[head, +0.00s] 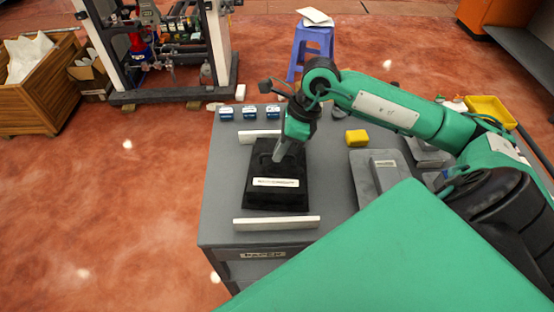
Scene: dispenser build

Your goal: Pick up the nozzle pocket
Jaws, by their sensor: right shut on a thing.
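A black block-like piece with a white label, which I take to be the nozzle pocket (262,198), is on the grey workbench (222,192), between two pale bars. My right gripper (279,157) reaches down from above onto its upper part and is shut on it. The fingertips are small and partly hidden against the black surface. I cannot tell whether the piece is lifted off the bench. My left gripper is not in view.
Pale bars lie behind (259,137) and in front (277,223) of the black piece. Several small blue items (249,112) stand at the bench's back left. A yellow block (357,137) and a grey plate with a raised part (367,184) are to the right. A blue stool (313,43) stands behind.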

